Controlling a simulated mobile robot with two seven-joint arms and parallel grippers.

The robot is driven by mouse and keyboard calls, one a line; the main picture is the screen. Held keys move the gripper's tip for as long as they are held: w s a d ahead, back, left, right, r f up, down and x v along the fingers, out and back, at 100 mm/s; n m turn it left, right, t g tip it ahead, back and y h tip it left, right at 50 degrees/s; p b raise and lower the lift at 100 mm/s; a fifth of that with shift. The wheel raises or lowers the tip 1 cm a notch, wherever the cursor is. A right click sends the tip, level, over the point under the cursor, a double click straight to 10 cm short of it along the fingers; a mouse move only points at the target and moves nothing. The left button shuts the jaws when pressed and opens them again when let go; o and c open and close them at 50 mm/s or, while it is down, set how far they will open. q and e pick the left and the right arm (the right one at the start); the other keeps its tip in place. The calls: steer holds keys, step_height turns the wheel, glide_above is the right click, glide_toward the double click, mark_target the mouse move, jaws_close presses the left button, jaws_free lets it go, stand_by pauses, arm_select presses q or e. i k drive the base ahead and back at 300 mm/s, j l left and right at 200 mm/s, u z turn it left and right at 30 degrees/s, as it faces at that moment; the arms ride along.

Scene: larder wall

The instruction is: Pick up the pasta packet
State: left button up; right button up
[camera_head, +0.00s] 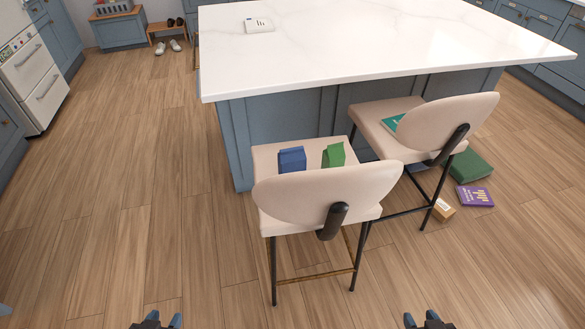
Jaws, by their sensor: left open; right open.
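A blue packet (292,160) stands on the seat of the nearer beige stool, partly hidden behind the stool's backrest. It may be the pasta packet, but I cannot read any label. A green carton (333,156) with a slanted top stands just to its right on the same seat. My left gripper (156,321) is open and empty at the bottom edge, left of the stool. My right gripper (428,320) is open and empty at the bottom edge, right of the stool. Both grippers are well apart from the packet.
The nearer stool's backrest (325,195) faces me. A second stool (455,117) holds a teal item (393,122). A green box (470,165), a purple box (475,196) and a small brown box (443,208) lie on the floor. The white-topped island (360,40) stands behind. Floor at left is clear.

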mark_target(292, 160)
steer(key=i+j+z, duration=0.1)
steer(key=j+z, duration=0.15)
steer(key=z, duration=0.15)
steer(key=j+z, duration=0.3)
steer(key=z, duration=0.15)
steer(key=i+j+z, duration=0.1)
steer(key=j+z, duration=0.25)
steer(key=j, duration=0.55)
steer(key=j+z, duration=0.1)
steer(key=j, duration=0.75)
steer(key=k+j+z, duration=0.15)
steer(key=j, duration=0.75)
steer(key=k+j, duration=0.1)
steer(key=j, duration=1.6)
steer(key=k, duration=0.05)
